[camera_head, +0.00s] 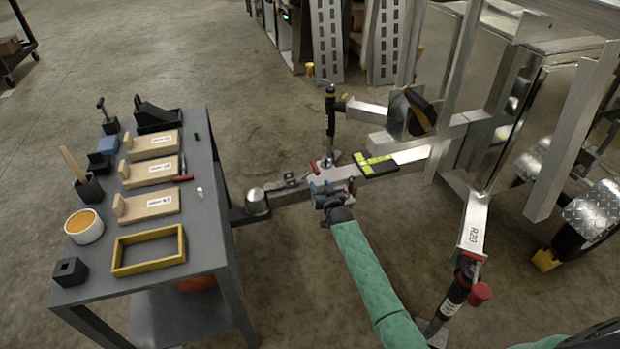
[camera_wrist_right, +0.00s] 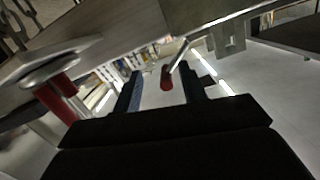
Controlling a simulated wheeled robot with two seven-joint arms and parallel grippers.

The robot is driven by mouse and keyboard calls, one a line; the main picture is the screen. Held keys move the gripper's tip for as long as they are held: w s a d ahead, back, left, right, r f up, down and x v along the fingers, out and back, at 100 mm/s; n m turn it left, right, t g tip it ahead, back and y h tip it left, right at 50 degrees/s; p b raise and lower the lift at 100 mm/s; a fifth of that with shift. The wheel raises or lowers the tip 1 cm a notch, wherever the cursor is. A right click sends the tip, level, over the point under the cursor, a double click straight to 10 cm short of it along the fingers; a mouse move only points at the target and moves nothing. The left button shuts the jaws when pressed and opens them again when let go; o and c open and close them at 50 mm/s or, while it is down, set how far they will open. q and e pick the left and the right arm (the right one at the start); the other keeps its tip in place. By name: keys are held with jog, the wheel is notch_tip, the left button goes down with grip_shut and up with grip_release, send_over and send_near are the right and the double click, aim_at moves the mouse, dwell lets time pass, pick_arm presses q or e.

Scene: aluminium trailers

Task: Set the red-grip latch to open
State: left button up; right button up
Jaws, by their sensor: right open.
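The latch's red grip (camera_head: 315,167) shows in the head view as a small red tip beside the trailer's metal tongue (camera_head: 290,192), just beyond my right gripper (camera_head: 330,187). In the right wrist view the red grip (camera_wrist_right: 167,78) hangs at the end of a thin metal lever (camera_wrist_right: 180,53). It lines up between the two open fingers (camera_wrist_right: 163,92), with a gap on each side. I cannot tell how deep it lies between them. The green-sleeved right arm comes up from the lower right. My left gripper is not in view.
A grey table (camera_head: 208,240) with wooden blocks and a yellow frame (camera_head: 149,250) stands at the left. A black upright jack (camera_head: 330,110) and a yellow-green level (camera_head: 374,163) are near the tongue. Another red piece (camera_wrist_right: 60,92) shows at the left in the wrist view.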

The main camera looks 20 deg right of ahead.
aim_at(315, 169)
jog(key=shift+t, duration=0.8)
jog(key=shift+w+a+r+b, duration=0.1)
jog(key=shift+w+r, duration=0.35)
jog(key=shift+w, duration=0.85)
jog(key=shift+w+d+r+b, duration=0.15)
jog(key=shift+w+r, duration=0.3)
jog(key=shift+w, duration=0.9)
jog(key=shift+w+a+r+b, duration=0.15)
jog(key=shift+w+r, duration=0.3)
jog(key=shift+w, duration=0.85)
grip_shut()
